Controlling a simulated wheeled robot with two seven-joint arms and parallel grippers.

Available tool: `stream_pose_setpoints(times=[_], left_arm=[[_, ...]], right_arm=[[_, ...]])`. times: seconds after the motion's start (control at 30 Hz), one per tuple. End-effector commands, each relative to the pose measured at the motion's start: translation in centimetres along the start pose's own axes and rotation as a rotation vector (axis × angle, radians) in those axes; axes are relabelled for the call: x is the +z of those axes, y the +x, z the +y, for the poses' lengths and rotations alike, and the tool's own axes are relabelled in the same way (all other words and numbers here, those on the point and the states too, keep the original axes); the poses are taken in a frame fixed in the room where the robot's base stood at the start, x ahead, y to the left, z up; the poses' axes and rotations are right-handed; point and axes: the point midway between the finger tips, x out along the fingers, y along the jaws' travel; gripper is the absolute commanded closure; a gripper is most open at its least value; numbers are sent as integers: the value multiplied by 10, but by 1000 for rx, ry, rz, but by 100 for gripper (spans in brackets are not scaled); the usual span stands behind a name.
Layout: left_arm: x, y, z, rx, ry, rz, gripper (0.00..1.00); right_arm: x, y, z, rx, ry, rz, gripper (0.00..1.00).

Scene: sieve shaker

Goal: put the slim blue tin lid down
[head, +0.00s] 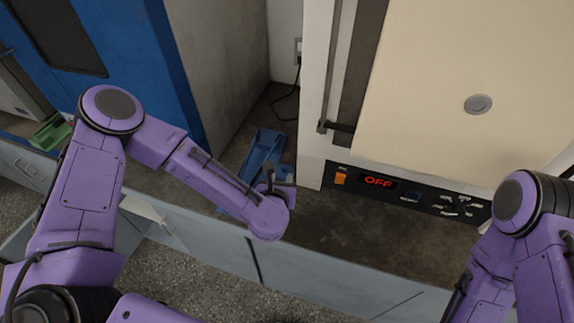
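A slim blue object (263,147), which looks like the tin lid, shows in the head view on the dark bench top, in the gap between the grey cabinet side and the cream machine. My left forearm and gripper hide its middle and part of its near end. My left gripper (277,178) is a small dark shape at the end of the purple arm, right over or against the near part of the blue object. I cannot tell whether its fingers touch or hold it. My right arm comes in at the lower right, and its gripper is out of view.
The cream machine (440,90) with an "OFF" display (378,181) stands right of the gap. A blue cabinet (150,60) stands at the left, with a green item (50,133) beside it. A black cable (287,100) hangs behind. The bench top (335,225) before the machine is bare.

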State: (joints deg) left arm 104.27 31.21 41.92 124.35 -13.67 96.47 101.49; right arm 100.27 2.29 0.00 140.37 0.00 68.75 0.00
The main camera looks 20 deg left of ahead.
Motion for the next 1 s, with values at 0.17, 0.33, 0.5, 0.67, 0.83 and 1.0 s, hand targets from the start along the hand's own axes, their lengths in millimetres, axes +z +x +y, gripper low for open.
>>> stream_pose_setpoints(times=[0.17,0.33,0.5,0.67,0.83,1.0], left_arm=[[2,23,1,3,-1,0,62],[4,48,0,2,2,1,62],[1,73,-1,1,2,1,62],[-1,76,-1,-1,1,1,62],[-1,76,-1,-1,1,1,92],[-1,76,-1,0,1,1,100]], right_arm=[[-3,-9,1,0,0,0,18],[-11,-26,2,0,0,0,18],[-13,-30,3,0,0,0,18],[-12,-29,3,0,0,0,18],[-12,-29,3,0,0,0,18],[-12,-29,3,0,0,0,18]])
